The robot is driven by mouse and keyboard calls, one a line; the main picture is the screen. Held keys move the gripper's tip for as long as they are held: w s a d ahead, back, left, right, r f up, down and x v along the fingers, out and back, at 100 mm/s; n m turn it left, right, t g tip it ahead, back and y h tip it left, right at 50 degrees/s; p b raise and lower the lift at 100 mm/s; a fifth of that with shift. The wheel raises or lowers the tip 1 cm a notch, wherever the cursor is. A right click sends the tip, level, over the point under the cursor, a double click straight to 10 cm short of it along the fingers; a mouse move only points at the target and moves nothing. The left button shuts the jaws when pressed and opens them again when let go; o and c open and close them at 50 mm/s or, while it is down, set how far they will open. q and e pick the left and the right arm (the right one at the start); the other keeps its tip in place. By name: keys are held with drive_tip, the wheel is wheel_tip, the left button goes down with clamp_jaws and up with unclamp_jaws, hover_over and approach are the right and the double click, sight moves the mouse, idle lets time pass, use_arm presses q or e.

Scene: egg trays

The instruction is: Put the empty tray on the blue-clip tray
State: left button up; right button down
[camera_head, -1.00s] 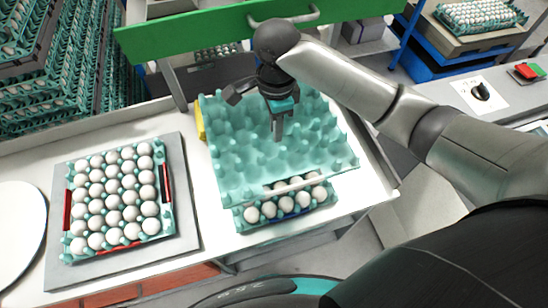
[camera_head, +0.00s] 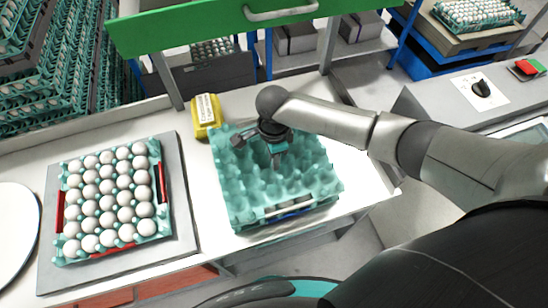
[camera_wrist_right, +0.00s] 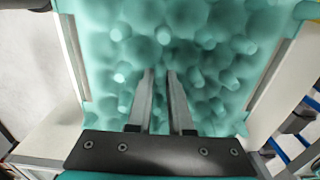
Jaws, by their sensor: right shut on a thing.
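The empty teal tray (camera_head: 238,190) lies over the blue-clip tray (camera_head: 292,214) on the table, roughly lined up with it. It seems to rest on that tray, though I cannot tell if it is fully seated. Only the front edge and a bit of blue clip of the lower tray show; its eggs are hidden. My right gripper (camera_head: 276,160) points down into the middle of the empty tray and is shut on it. In the right wrist view my right gripper's fingers (camera_wrist_right: 161,75) stand among the tray's bumps. My left gripper is not in view.
A tray of white eggs with red clips (camera_head: 163,184) sits on a grey plate (camera_head: 185,235) to the left. A yellow box (camera_head: 206,113) stands behind the stacked trays. A green bar (camera_head: 180,35) crosses behind the table. Bare table shows at the right.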

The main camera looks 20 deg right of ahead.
drive_tip(key=c, duration=0.8)
unclamp_jaws()
drive_tip(key=shift+r, duration=0.1)
wheel_tip(320, 180, up, 12)
drive_tip(key=shift+f+p, duration=0.1)
drive_tip(key=shift+p, duration=0.85)
